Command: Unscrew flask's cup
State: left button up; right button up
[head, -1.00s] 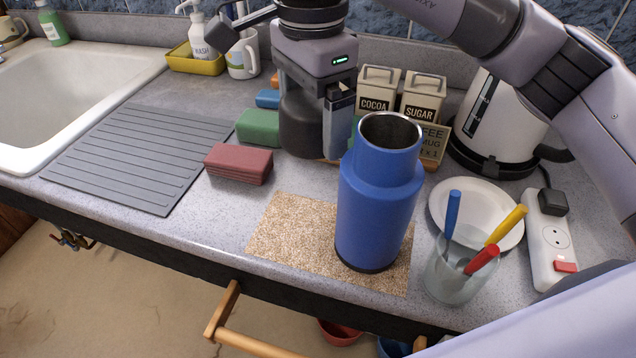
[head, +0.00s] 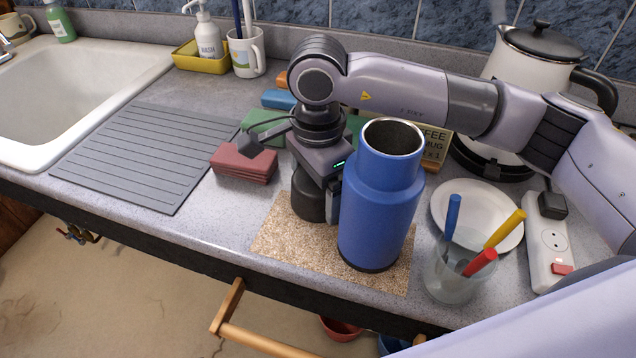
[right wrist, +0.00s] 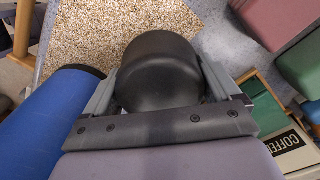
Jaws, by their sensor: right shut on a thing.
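The blue flask (head: 378,205) stands upright on the speckled cork mat (head: 270,240), its steel-rimmed mouth open and uncovered. My right gripper (head: 314,192) is shut on the flask's black cup (head: 305,203), close beside the flask on its left. In the right wrist view the rounded black cup (right wrist: 158,70) sits between the two fingers, with the flask (right wrist: 45,125) to the left. The cup is off the flask and low at the mat; I cannot tell whether it touches the mat. The flask hides part of the gripper. My left gripper is not in view.
A glass with coloured-handled tools (head: 455,268), a white plate (head: 478,212) and a power strip (head: 548,240) stand to the right. A kettle (head: 530,65) is behind. Red (head: 243,164) and green (head: 262,125) blocks lie left. The ribbed grey drainer (head: 140,155) is clear.

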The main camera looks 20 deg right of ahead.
jog(key=shift+f, duration=0.15)
jog(key=o, duration=0.9)
notch_tip(320, 180, up, 12)
jog(key=shift+r+b, duration=0.2)
jog(key=shift+b, duration=0.4)
